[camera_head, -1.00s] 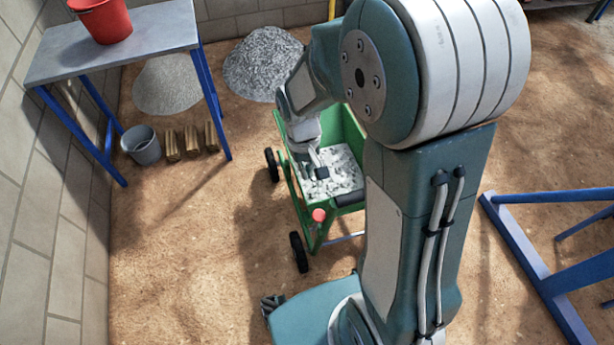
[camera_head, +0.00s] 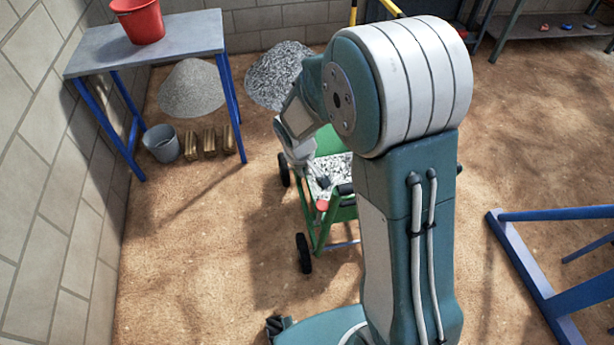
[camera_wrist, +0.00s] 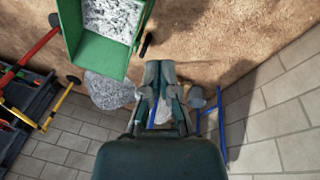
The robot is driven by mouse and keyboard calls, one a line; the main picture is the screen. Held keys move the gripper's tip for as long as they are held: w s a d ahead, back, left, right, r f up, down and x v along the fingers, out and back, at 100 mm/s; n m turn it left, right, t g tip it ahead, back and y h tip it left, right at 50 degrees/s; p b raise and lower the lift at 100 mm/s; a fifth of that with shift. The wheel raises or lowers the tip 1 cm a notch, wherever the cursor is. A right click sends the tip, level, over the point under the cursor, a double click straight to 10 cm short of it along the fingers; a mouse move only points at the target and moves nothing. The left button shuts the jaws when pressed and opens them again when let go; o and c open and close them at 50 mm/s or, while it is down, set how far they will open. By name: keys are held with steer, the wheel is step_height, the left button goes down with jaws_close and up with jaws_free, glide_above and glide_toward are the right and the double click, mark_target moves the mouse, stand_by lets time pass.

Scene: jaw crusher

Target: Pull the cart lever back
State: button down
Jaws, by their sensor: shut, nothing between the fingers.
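The green cart (camera_head: 322,228) stands on the sandy floor, filled with grey-white stones. A red knob (camera_head: 322,205), seemingly the lever's end, sits at the cart's near edge; its shaft is hard to make out. My gripper (camera_head: 324,184) is over the stones, just above the knob in the head picture. I cannot tell whether it touches the knob. In the wrist view my gripper (camera_wrist: 165,72) is shut and empty, to the right of the cart (camera_wrist: 98,55). The knob cannot be made out there. My arm hides the cart's right side in the head view.
A blue-legged table (camera_head: 170,35) with a red bucket (camera_head: 138,20) stands at the left wall. A grey bucket (camera_head: 161,143) and several wooden blocks (camera_head: 210,143) sit below it. Gravel piles lie behind. A blue frame (camera_head: 545,270) is at right. Sand left of the cart is clear.

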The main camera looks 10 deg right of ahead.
mark_target(320, 214)
step_height(320, 214, down, 8)
steer(key=s+d, duration=0.2)
steer(key=shift+d+f, duration=0.15)
steer(key=shift+d, duration=0.2)
steer(key=shift+s, duration=0.15)
stand_by(0.3)
